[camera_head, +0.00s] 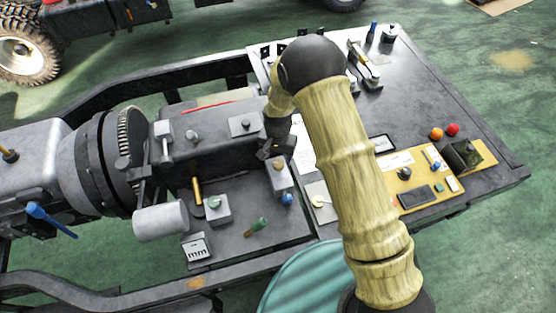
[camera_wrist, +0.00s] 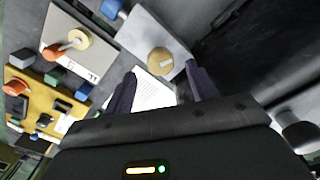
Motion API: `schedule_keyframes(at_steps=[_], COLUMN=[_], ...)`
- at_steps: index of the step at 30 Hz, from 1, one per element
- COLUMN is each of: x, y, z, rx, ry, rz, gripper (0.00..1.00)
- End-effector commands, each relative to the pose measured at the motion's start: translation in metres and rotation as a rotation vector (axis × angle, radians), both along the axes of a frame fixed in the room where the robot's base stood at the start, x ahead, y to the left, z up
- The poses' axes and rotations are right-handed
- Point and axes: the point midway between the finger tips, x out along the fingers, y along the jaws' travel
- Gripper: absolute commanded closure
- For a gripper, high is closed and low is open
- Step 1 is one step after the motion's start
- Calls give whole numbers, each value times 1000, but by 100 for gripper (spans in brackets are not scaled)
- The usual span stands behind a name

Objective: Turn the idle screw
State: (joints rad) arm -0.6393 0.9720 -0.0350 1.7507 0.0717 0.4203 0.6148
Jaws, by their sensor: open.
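In the wrist view a round brass-coloured screw head (camera_wrist: 160,61) with a small pale label sits on a light grey block (camera_wrist: 142,32). No view names it as the idle screw, but it is the screw-like part nearest my gripper. My gripper (camera_wrist: 161,74) is open, and its two dark fingers lie to either side of the screw head in the picture, with nothing held. I cannot tell the depth between them. In the head view my gripper (camera_head: 272,151) is dark and small above the block (camera_head: 281,181), beside the engine body.
A blue knob (camera_head: 287,198) is at the block's front. A pale plate (camera_head: 318,211) and a yellow board (camera_head: 405,164) with small parts lie to the right. The dark engine housing (camera_head: 208,150) stands left. The dark tabletop (camera_head: 440,95) has free room at the back right.

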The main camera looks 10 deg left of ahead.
Motion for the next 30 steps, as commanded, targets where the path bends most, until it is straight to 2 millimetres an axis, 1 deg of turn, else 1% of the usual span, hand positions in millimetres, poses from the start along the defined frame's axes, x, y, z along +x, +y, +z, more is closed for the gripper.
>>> schedule_keyframes(at_steps=[3,9,13,19,20,21,26,27,30], x=[-1,0,0,0,0,0,0,0,0], y=[-1,-1,0,0,0,0,0,0,0], z=[-18,-39,-43,-43,-43,-43,-43,-43,-43], rx=[-2,-1,0,0,0,0,0,0,0], ry=[3,1,-1,-1,-1,-1,0,0,0], rz=[0,0,0,0,0,0,0,0,1], gripper=[43,43,43,43,45,53,84,88,88])
